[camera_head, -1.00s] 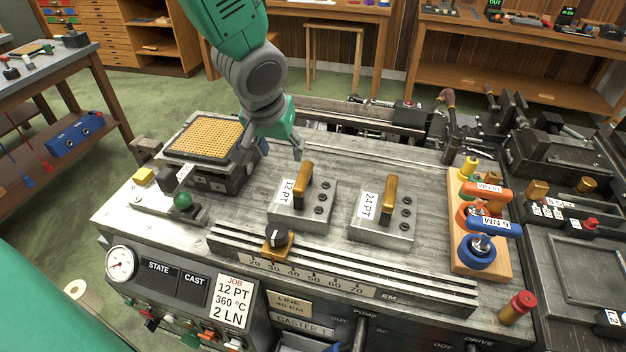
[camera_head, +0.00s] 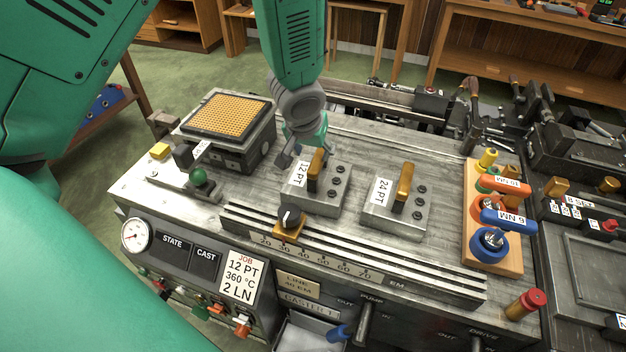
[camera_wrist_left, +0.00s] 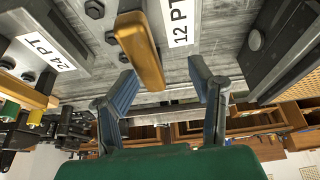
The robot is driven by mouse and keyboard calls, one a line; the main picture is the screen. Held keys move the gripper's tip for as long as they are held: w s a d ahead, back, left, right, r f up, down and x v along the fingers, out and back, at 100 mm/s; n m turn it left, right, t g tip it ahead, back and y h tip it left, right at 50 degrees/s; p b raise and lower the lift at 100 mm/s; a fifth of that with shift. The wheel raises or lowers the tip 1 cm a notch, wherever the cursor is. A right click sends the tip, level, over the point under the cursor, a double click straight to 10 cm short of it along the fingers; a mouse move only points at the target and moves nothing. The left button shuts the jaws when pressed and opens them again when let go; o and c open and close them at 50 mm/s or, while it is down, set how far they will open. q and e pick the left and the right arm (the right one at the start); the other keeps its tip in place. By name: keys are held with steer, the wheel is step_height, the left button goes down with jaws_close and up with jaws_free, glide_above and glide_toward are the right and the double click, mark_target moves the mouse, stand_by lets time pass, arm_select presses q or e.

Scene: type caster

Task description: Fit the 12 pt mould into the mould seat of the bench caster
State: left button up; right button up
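The 12 PT mould (camera_head: 318,196), a grey steel block with an upright brass handle and a white label, stands on the caster's top plate. The similar 24 PT mould (camera_head: 396,214) stands to its right. My left gripper (camera_head: 305,158) is open and empty, just behind the 12 PT handle. In the left wrist view the 12 PT handle (camera_wrist_left: 140,52) lies ahead of the gap between the open fingers (camera_wrist_left: 165,88), with no clear contact. A fixture with a green knob (camera_head: 199,177) is at the left front; I cannot tell whether it is the mould seat. My right gripper is not in view.
A block with a gold grid (camera_head: 228,116) stands left of my gripper. A ruled rail with a black-knobbed slide (camera_head: 291,217) runs in front of the moulds. A wooden rack (camera_head: 506,258) with coloured torque drivers stands at the right. Bare plate lies between the grid block and the 12 PT mould.

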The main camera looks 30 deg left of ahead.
mark_target(321, 158)
arm_select(q)
steer(key=d+f, duration=0.1)
steer(key=w+d+f, duration=0.1)
steer(key=shift+d+f, duration=0.1)
steer(key=shift+f, duration=0.25)
steer(key=shift+d, duration=0.1)
steer(key=shift+a+r, duration=0.1)
steer(key=shift+a, duration=0.25)
steer(key=c, duration=0.4)
steer(key=shift+s+a, duration=0.15)
steer(key=shift+a, duration=0.2)
steer(key=c, duration=0.7)
steer(key=shift+a, duration=0.3)
steer(key=shift+d, duration=0.35)
steer(key=shift+w+d+r, duration=0.15)
steer(key=shift+w+r, duration=0.05)
steer(key=shift+r, duration=0.1)
steer(key=r, duration=0.9)
steer(key=shift+a, duration=0.35)
steer(key=shift+d+r, duration=0.25)
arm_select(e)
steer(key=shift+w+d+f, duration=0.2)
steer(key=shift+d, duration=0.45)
